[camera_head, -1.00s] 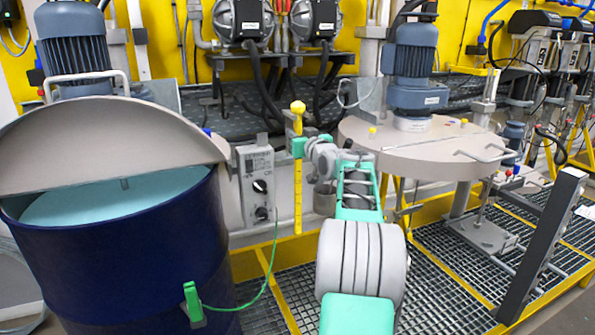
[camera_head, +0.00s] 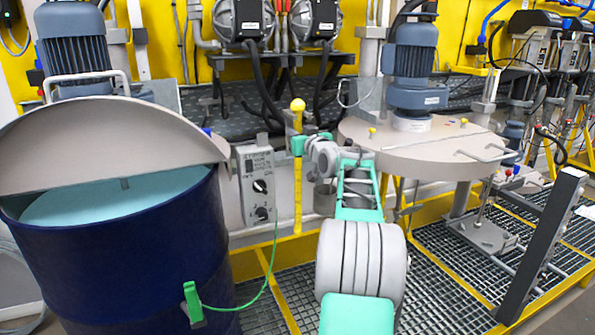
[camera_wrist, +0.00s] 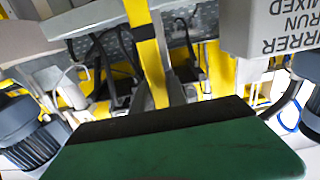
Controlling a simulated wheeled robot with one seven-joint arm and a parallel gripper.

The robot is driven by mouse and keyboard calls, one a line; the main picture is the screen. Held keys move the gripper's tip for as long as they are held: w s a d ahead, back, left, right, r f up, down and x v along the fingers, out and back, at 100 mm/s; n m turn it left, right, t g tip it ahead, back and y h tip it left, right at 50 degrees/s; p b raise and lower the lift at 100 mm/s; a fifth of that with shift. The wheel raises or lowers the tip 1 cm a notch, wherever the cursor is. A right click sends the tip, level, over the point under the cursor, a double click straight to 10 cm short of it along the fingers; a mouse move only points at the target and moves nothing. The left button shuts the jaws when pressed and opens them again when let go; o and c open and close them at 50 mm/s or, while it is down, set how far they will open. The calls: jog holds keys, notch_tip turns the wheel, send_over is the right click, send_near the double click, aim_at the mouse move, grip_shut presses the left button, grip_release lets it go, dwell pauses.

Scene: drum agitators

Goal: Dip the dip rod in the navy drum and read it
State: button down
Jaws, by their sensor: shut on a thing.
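The navy drum (camera_head: 115,265) stands at the left in the head view. Its grey lid (camera_head: 110,145) is partly raised, and pale blue liquid (camera_head: 115,198) shows inside. The yellow dip rod (camera_head: 298,185) hangs upright near the middle, with a round yellow knob on top. My gripper (camera_head: 299,146) is shut on the rod's upper part, below the knob. The rod is to the right of the drum, apart from it. In the wrist view the yellow rod (camera_wrist: 148,50) runs down behind a dark green finger (camera_wrist: 180,150). The rod's lower tip is not clear.
A grey control box (camera_head: 257,185) stands between drum and rod. A green clamp (camera_head: 193,302) with a green cable sits on the drum's side. A second drum lid with a motor (camera_head: 415,145) is at the right. A dark post (camera_head: 545,245) stands at the front right.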

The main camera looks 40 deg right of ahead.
dwell(0.3)
jog(key=shift+s+b, duration=0.3)
jog(key=shift+b, duration=0.2)
jog(key=b+v, duration=0.7)
jog(key=v, duration=0.2)
jog(key=shift+s+a, duration=0.15)
jog(key=shift+s, duration=0.05)
jog(key=shift+a+r, duration=0.1)
